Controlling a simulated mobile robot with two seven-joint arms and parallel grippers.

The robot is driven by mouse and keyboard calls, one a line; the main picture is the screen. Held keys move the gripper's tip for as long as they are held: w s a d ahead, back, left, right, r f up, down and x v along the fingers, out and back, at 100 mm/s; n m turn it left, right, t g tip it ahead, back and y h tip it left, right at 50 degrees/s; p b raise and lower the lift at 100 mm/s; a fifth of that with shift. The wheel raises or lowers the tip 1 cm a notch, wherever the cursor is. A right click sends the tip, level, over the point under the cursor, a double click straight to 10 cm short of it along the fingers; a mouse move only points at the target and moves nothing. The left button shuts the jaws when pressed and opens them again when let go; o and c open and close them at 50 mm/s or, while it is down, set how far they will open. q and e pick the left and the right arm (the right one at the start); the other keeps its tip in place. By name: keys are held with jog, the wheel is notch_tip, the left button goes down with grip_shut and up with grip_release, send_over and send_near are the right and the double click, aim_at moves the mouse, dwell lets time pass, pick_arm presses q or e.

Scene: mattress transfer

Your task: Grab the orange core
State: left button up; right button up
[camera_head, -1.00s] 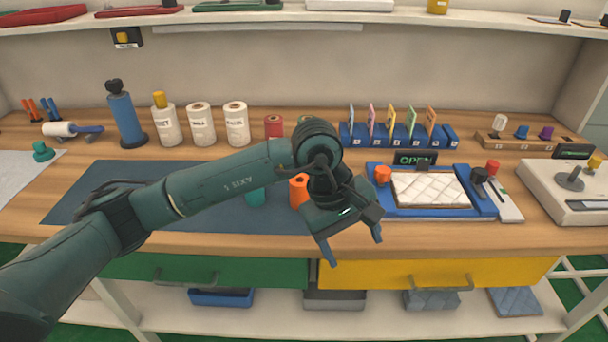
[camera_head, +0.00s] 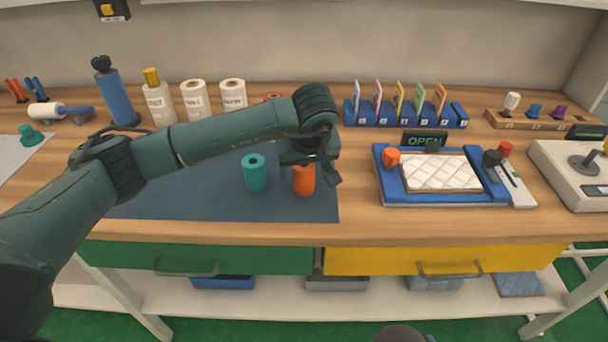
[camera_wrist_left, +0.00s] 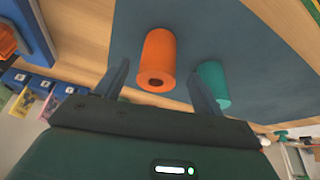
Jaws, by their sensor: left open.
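The orange core (camera_head: 304,182) stands upright on the dark blue mat (camera_head: 215,203), partly hidden by my left gripper (camera_head: 311,166). A teal core (camera_head: 255,174) stands just left of it on the mat. In the left wrist view, the orange core (camera_wrist_left: 157,58) lies between the lines of the two spread fingers, just beyond the tips. The teal core (camera_wrist_left: 213,84) is outside the right-hand finger there. My left gripper (camera_wrist_left: 158,72) is open and empty. My right gripper is not in view.
A blue tray (camera_head: 445,198) with a white quilted pad (camera_head: 440,172) is right of the mat. White bottles and rolls (camera_head: 194,99) stand at the back left. A card rack (camera_head: 405,115) stands at the back. Wood between mat and tray is clear.

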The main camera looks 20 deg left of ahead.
aim_at(304, 174)
pick_arm(q)
jog(key=x, duration=0.5)
jog(key=shift+w+p, duration=0.2)
jog(key=shift+p, duration=0.2)
jog(key=shift+r, duration=0.1)
jog(key=shift+c, duration=0.5)
jog(key=c, duration=1)
jog(key=shift+o, duration=0.2)
